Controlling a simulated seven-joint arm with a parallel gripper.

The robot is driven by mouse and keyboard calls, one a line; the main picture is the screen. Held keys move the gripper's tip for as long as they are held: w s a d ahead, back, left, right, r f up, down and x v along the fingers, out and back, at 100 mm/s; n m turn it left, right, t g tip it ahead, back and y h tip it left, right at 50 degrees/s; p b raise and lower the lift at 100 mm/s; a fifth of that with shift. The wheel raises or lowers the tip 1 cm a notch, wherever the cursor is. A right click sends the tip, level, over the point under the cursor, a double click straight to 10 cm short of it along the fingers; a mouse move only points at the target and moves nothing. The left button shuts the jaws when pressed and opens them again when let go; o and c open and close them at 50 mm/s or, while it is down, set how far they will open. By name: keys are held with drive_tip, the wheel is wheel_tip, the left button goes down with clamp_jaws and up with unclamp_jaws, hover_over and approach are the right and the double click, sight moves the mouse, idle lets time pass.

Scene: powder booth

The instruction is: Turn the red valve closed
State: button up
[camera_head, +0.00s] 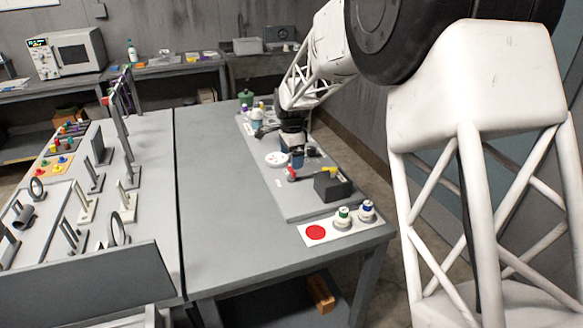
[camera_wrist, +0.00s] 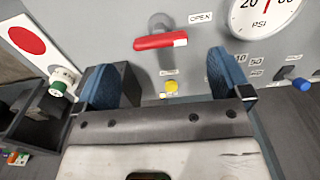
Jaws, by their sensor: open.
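The red valve handle (camera_wrist: 160,41) is a bar on a grey pivot, lying crosswise with its right end towards the "OPEN" label (camera_wrist: 200,17). In the head view the red valve (camera_head: 291,174) sits on the grey panel (camera_head: 292,207), just in front of the white gauge (camera_head: 276,159). My gripper (camera_wrist: 163,68) is open, with its blue fingers wide apart and nothing between them in its grasp. The handle shows beyond the fingertips, between them and apart from them. In the head view my gripper (camera_head: 293,158) is over the panel near the gauge, and its fingers are partly hidden.
A yellow knob (camera_wrist: 171,87) shows between my fingers. A dark box (camera_head: 332,187) stands beside the valve. A white card with a red disc (camera_head: 316,232) and two capped containers stand at the panel's front end. The table left of the panel (camera_head: 225,200) is clear.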

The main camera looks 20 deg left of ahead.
sight(292, 174)
drive_tip(key=shift+f, duration=2.35)
drive_tip(key=c, duration=0.9)
drive_tip(key=shift+c, duration=0.2)
